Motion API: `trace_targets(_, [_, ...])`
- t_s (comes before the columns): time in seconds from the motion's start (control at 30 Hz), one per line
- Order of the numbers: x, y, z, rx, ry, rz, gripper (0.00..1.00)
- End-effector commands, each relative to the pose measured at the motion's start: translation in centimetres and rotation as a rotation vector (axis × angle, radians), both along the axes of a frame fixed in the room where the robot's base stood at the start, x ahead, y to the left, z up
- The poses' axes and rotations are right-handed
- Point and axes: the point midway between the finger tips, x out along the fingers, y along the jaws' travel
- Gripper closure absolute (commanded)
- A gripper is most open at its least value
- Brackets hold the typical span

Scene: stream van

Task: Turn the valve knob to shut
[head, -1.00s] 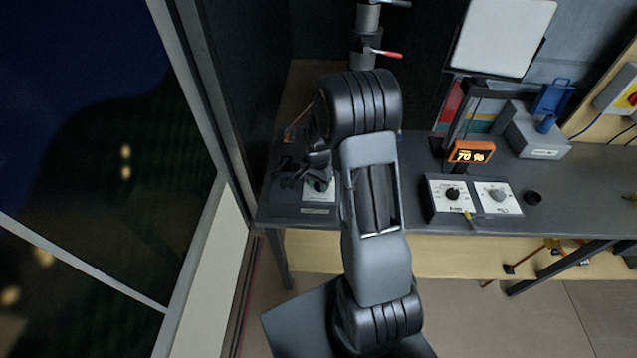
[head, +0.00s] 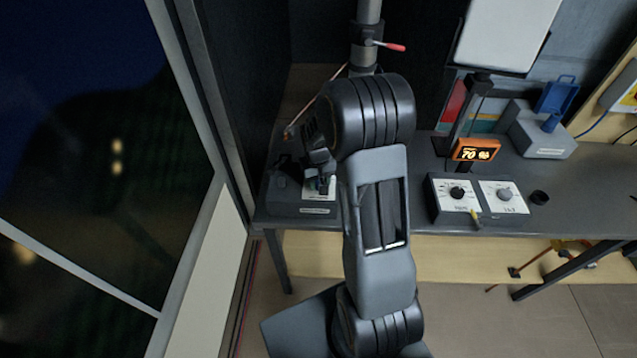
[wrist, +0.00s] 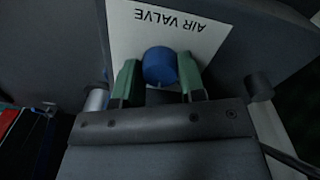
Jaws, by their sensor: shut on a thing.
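The valve knob (wrist: 160,66) is blue and round in the wrist view. It sits on a white plate (wrist: 205,30) lettered "AIR VALVE", which reads upside down there. My gripper (wrist: 158,82) has its two green fingertips on either side of the knob, shut on it. In the head view my gripper (head: 318,180) is at the left end of the bench, over the valve's panel (head: 300,208). My arm hides part of that panel, and the knob is hard to make out there. I cannot tell which setting the knob points to.
A box with two dials (head: 478,198) stands to the right on the grey bench (head: 400,215). Behind it are an orange display (head: 478,150) reading 70 % and a grey box (head: 540,130) with a blue lid. A pipe with a red lever (head: 388,46) rises behind my arm.

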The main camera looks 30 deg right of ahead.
Motion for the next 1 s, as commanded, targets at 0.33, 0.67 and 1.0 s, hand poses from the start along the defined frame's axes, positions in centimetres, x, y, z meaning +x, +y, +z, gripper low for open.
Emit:
trace_targets(0.33, [0.09,-0.05,0.01,0.0,-0.005,0.305,0.87])
trace_targets(0.67, [0.08,-0.09,0.06,-0.001,-0.005,0.512,0.87])
trace_targets(1.0, [0.09,-0.11,0.12,-0.002,-0.005,0.602,0.87])
